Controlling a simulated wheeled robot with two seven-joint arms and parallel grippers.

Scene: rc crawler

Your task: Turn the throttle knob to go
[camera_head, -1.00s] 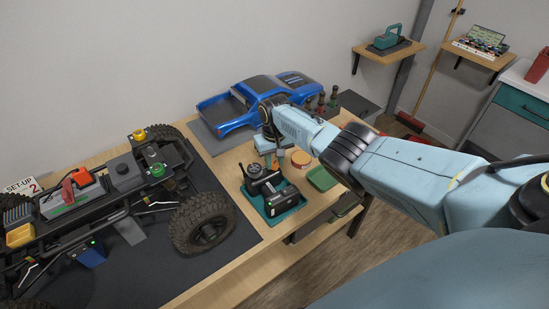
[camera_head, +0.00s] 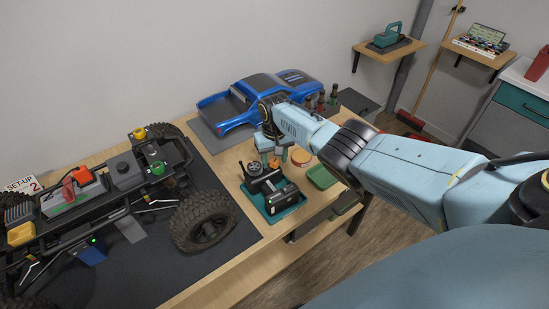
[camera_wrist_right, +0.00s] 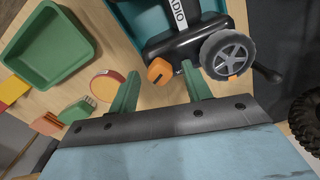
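The radio (camera_head: 265,184) is a black box in a teal tray (camera_head: 292,208) on the wooden table. In the right wrist view the black radio (camera_wrist_right: 185,42) carries an orange knob (camera_wrist_right: 159,71), likely the throttle knob, and a grey spoked wheel (camera_wrist_right: 228,54) beside it. The orange knob also shows in the head view (camera_head: 273,162). My right gripper (camera_wrist_right: 160,90) is open, with its two green fingers apart and the orange knob between and just beyond their tips. Contact with the knob is not visible. The right gripper (camera_head: 276,152) shows small above the radio in the head view. My left gripper is out of view.
The crawler chassis (camera_head: 110,200) stands on a dark mat (camera_head: 215,255) at left. A blue truck body (camera_head: 240,105) lies behind the radio. A green tray (camera_head: 321,177) and a round red-rimmed tin (camera_wrist_right: 106,86) lie beside the radio. Several bottles (camera_head: 321,102) stand behind.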

